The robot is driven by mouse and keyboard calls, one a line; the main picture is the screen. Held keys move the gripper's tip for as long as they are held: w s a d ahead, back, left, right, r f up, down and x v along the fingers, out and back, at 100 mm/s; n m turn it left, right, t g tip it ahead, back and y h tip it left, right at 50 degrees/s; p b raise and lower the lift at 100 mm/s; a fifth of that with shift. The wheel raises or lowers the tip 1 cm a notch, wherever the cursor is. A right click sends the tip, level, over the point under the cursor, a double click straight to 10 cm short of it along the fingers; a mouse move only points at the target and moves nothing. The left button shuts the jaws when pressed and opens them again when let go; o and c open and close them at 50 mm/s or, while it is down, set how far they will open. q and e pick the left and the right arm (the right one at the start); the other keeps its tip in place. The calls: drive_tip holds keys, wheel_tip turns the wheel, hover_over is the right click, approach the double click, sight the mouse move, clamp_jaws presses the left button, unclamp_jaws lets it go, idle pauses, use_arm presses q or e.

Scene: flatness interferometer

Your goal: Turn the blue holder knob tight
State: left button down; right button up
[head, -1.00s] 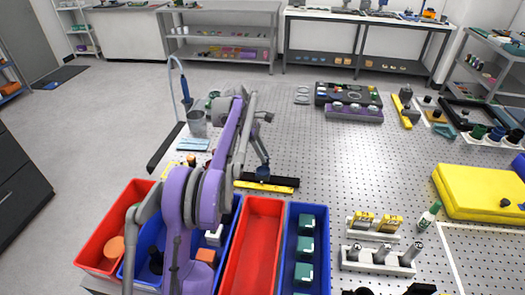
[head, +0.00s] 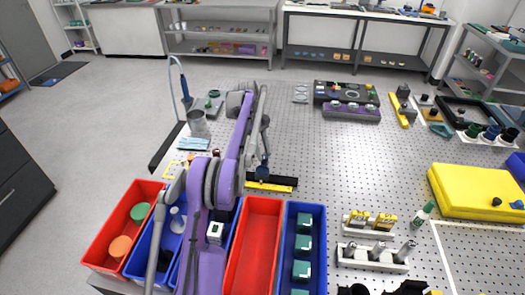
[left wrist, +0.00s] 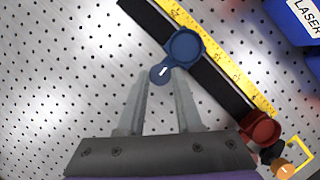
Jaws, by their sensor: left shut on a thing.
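The blue holder (left wrist: 185,47) is a ring on the black rail (left wrist: 218,85), with the blue knob (left wrist: 161,73) on its near side. The knob has a white mark. My left gripper (left wrist: 163,80) has its two fingers on either side of the knob and is shut on it. In the head view, my left gripper (head: 263,170) reaches down at the rail beside the blue holder, largely hidden behind my arm. A red-brown holder (left wrist: 260,128) sits farther along the rail. My right gripper is not in view.
A yellow scale (left wrist: 215,55) runs along the rail. Red (head: 252,245) and blue (head: 303,255) bins stand at the front left. A metal cup (head: 197,122) stands behind the rail.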

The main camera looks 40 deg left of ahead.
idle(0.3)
use_arm(q)
drive_tip(key=c, duration=0.6)
unclamp_jaws()
drive_tip(key=p+v, duration=0.1)
drive_tip(key=v, duration=0.6)
drive_tip(key=shift+w+a+r, duration=0.15)
drive_tip(key=shift+r, duration=0.05)
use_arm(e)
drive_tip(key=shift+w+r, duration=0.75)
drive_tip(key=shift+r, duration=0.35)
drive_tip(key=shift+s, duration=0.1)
